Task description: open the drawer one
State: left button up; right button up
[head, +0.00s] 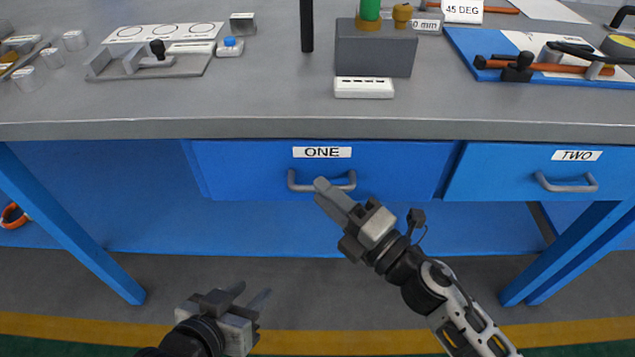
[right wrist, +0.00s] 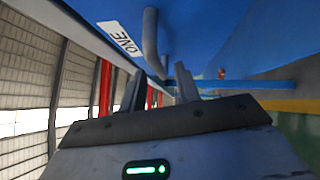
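Drawer one (head: 400,165) is a blue front under the grey tabletop, labelled ONE; it looks shut. Its grey U-shaped handle (head: 296,185) sits below the label, partly covered by my right gripper (head: 328,192). In the right wrist view the handle (right wrist: 151,40) stands just ahead of the gap between my right fingers (right wrist: 158,92), which are apart with nothing held. Whether a finger touches the handle, I cannot tell. My left gripper (head: 248,296) is low in front of the bench, open and empty, away from the drawer.
Drawer two (head: 500,180) with its own handle (head: 567,187) is to the right, shut. The tabletop (head: 270,110) holds a grey block (head: 375,50), a white case (head: 363,87) and a blue tool board (head: 470,50). Blue bench legs (head: 75,225) stand either side. The floor in front is clear.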

pick_arm(q)
jog(key=shift+a+r, duration=0.1)
jog(key=shift+r, duration=0.05)
pick_arm(e)
jog(key=shift+x, duration=1.35)
grip_shut()
